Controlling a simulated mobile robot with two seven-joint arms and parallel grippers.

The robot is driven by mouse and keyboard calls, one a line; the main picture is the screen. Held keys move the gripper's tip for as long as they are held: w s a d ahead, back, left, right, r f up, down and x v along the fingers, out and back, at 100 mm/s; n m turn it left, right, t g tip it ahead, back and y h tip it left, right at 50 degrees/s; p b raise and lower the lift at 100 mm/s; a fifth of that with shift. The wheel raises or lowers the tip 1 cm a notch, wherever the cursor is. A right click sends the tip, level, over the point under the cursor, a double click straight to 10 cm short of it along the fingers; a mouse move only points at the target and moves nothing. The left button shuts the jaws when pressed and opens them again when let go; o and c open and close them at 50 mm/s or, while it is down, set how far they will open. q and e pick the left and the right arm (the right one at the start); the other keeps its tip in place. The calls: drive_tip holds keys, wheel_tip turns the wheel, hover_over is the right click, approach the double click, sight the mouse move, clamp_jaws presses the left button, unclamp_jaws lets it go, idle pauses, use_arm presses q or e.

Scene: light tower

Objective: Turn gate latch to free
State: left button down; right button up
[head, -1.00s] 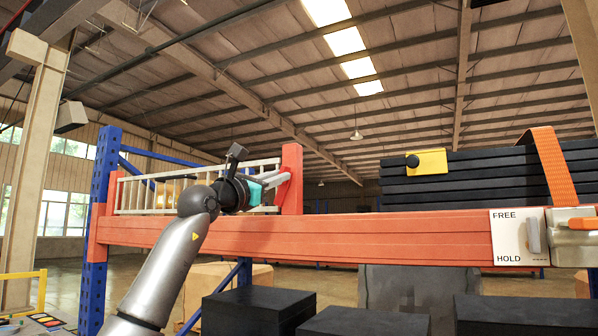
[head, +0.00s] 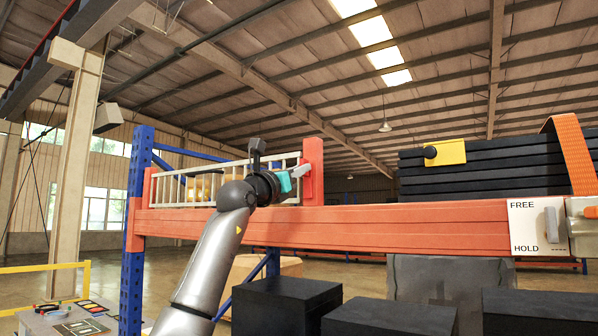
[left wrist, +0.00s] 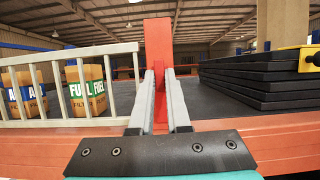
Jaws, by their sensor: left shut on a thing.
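My left gripper (head: 301,171) reaches in at the red post (head: 313,175) at the right end of the white railed gate (head: 225,183). In the left wrist view its two grey fingers (left wrist: 162,100) are closed on a narrow red piece (left wrist: 160,82) in front of the post; I cannot tell whether this is the gate latch. At the right, a white plate (head: 523,228) reads FREE at the top and HOLD at the bottom. A grey handle (head: 551,222) stands roughly upright on it, with no gripper near. My right gripper is not in view.
An orange beam (head: 400,228) runs across the front of the shelf. Black stacked slabs (head: 510,176) and an orange strap (head: 572,155) are at the right. Fuel filter boxes (left wrist: 88,90) stand behind the rails. Black boxes (head: 285,305) sit below the beam.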

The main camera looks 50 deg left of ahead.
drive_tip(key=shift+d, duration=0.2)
use_arm(q)
drive_tip(key=c, duration=0.9)
unclamp_jaws()
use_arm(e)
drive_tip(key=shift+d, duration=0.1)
use_arm(q)
drive_tip(key=shift+s, duration=0.1)
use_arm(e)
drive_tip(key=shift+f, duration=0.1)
use_arm(q)
drive_tip(key=shift+b+v, duration=4.35)
drive_tip(key=shift+v, duration=3.2)
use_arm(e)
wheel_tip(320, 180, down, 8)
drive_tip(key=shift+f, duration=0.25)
use_arm(q)
drive_tip(key=shift+r, duration=0.1)
